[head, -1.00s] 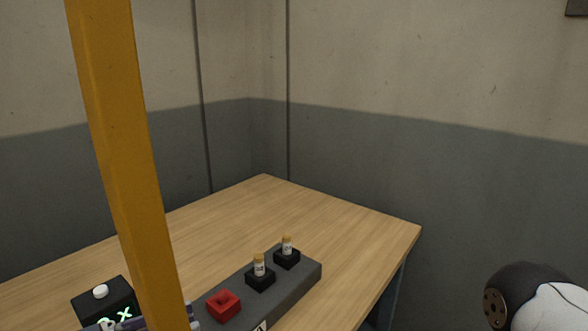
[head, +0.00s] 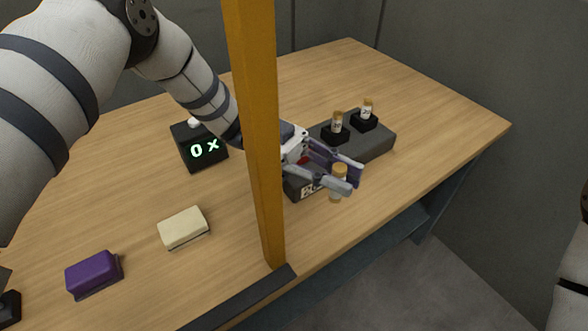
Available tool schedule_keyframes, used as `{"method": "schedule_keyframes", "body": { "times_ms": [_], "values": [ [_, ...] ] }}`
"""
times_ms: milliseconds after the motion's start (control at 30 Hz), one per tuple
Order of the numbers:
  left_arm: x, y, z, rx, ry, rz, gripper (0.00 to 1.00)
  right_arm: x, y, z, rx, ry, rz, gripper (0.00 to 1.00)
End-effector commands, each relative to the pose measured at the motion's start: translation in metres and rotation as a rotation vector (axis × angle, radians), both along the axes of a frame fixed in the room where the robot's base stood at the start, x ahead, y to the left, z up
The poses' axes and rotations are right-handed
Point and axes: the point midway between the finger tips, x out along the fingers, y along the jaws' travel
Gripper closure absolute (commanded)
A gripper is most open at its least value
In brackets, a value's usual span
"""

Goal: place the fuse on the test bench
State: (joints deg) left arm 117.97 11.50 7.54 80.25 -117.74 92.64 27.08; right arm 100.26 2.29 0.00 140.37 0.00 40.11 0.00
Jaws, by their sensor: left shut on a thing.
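A fuse with a gold cap (head: 339,169) is held between the fingers of my left gripper (head: 341,181). The gripper is shut on it, and the fuse is upright near the front side of a grey block (head: 376,149). The fuse's middle is hidden by a finger. I cannot tell whether its lower end touches anything. Two similar fuses stand in black sockets on the block, a nearer one (head: 337,122) and a farther one (head: 367,108). A red socket (head: 303,160) is mostly hidden behind my left gripper. The wooden bench top (head: 440,98) carries the block. My right gripper is out of view.
A yellow post (head: 256,130) rises at the bench's front edge, in front of my left forearm. A black box (head: 187,148) with a lit display reading "0" and a cross stands behind it. A cream block (head: 183,228) and a purple block (head: 94,274) lie at left. The bench's far right is clear.

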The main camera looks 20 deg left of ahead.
Motion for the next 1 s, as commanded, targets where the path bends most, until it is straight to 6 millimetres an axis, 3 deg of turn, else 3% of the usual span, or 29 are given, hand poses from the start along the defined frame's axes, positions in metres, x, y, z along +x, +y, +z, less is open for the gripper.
{"method": "schedule_keyframes", "body": {
  "times_ms": [200,467,567,800,1000],
  "values": [
    [0.006,-0.022,0.002,0.000,-0.002,-0.158,1.00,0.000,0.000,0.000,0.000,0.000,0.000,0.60],
    [0.007,-0.023,0.003,0.000,0.000,-0.173,1.00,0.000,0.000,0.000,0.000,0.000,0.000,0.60],
    [0.007,-0.007,0.003,0.001,0.003,-0.083,1.00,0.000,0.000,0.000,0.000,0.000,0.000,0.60],
    [0.001,0.073,-0.003,0.000,0.007,0.455,1.00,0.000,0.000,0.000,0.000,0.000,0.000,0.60],
    [-0.020,0.121,-0.012,0.000,0.007,0.829,1.00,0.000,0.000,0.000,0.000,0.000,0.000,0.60]
  ]
}}
